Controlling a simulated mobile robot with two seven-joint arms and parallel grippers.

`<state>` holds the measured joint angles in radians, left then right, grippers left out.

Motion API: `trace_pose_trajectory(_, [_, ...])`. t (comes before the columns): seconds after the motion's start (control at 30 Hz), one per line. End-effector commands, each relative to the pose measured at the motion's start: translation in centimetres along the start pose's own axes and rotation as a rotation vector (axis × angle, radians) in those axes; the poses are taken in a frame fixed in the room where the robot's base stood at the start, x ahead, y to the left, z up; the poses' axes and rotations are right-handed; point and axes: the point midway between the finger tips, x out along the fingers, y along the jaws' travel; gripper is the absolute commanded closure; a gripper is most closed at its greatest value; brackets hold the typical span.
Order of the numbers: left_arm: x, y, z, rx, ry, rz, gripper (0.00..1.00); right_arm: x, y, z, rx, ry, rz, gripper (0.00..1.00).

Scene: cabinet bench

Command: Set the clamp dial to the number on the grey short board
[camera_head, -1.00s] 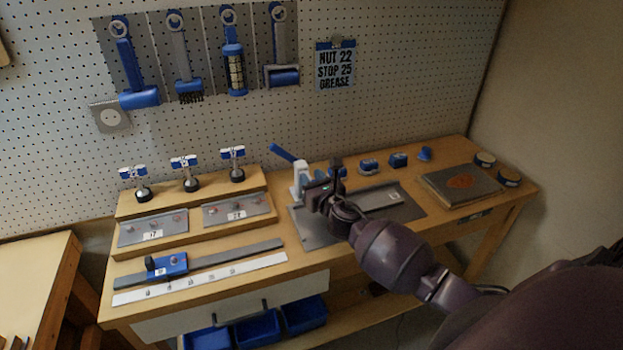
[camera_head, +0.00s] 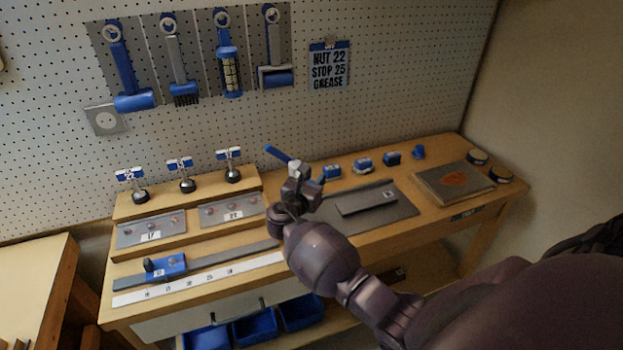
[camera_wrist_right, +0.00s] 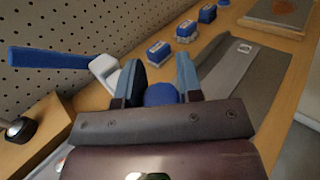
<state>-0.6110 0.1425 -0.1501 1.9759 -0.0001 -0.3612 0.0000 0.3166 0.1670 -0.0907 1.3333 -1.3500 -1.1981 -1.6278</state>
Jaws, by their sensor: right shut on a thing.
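The clamp stands at the back of the bench, with a blue lever (camera_head: 279,154) and a pale body (camera_wrist_right: 104,72) beside a black round part. My right gripper (camera_head: 300,180) is at the clamp and covers most of it in the head view. In the right wrist view, my right gripper (camera_wrist_right: 160,88) is shut on a round blue dial (camera_wrist_right: 160,96) between its fingers. The dial's markings cannot be read. The grey short board (camera_head: 362,199) lies on a grey plate, right of the gripper. Its small white label (camera_head: 388,194) is too small to read. My left gripper is not in view.
Several blue-topped blocks (camera_head: 363,164) stand behind the plate (camera_head: 400,211). Left are grey boards with labels (camera_head: 150,236), a blue slider (camera_head: 166,265) on a rail and a white number strip (camera_head: 200,279). A wall note (camera_head: 329,68) reads NUT 22, STOP 25, GREASE.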

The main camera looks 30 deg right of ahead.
Motion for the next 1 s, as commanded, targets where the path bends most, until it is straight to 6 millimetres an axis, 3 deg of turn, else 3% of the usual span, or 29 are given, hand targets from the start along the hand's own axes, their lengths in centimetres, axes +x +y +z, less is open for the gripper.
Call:
trace_pose_trajectory(0.6, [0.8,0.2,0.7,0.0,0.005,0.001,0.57,-0.3,-0.9,-0.2,-0.002,0.002,-0.584,0.9])
trace_pose_trajectory(1.0, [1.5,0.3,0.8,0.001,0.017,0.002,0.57,-0.7,-1.3,-0.2,-0.004,0.004,-0.878,0.9])
